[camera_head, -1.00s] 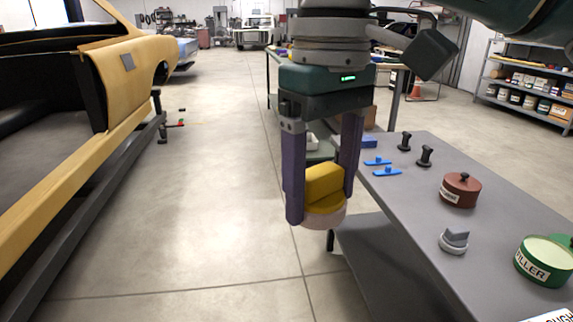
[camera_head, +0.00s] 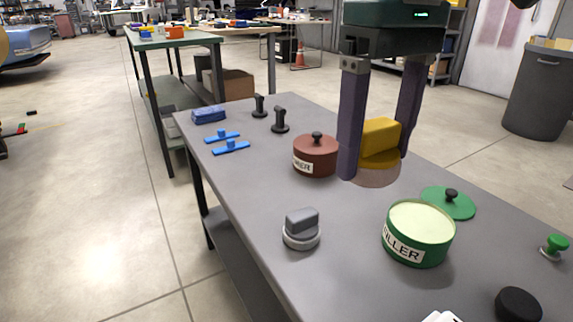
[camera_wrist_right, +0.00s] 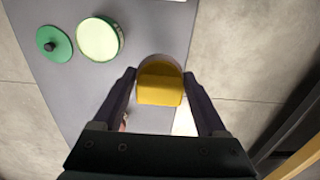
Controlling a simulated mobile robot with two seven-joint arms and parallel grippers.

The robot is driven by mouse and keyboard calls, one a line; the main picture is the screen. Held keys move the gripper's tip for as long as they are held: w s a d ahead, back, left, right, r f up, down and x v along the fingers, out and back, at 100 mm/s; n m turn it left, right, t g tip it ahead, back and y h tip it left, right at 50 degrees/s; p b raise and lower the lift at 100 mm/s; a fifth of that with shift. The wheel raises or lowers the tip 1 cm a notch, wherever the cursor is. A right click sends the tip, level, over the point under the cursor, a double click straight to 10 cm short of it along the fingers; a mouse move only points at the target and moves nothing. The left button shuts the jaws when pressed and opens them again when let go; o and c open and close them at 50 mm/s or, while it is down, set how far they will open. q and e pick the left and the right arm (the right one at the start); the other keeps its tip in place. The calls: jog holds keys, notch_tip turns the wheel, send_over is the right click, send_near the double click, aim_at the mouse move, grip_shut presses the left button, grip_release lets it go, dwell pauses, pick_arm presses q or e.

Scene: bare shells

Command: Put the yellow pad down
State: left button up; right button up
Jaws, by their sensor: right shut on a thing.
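The yellow pad (camera_head: 380,137) has a yellow block grip on a round pale base. My right gripper (camera_head: 377,155) is shut on it and holds it upright in the air, above the grey workbench (camera_head: 255,180) in the head view. In the right wrist view the pad (camera_wrist_right: 160,84) sits between the two fingers of the right gripper (camera_wrist_right: 160,90). The bench shows beyond it there. The pad hides part of the bench behind the open filler tin in the head view. My left gripper is not in view.
On the bench are the open green filler tin (camera_head: 418,233), its green lid (camera_head: 447,203), a dark red lidded tin (camera_head: 316,155), a grey pad (camera_head: 301,229), blue tools (camera_head: 229,146), dark knobs (camera_head: 279,121) and a black disc (camera_head: 518,304). The bench's front left is bare.

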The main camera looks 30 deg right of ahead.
jog(key=b, duration=0.5)
send_over(346, 289)
notch_tip(346, 289, down, 13)
jog(key=shift+f, duration=0.15)
notch_tip(346, 289, down, 6)
jog(key=shift+r+b, duration=0.15)
jog(key=shift+b, duration=0.8)
jog(key=o, duration=1.1)
jog(key=shift+r, duration=0.2)
notch_tip(346, 289, up, 12)
jog(key=p, duration=0.5)
jog(key=shift+f, duration=0.1)
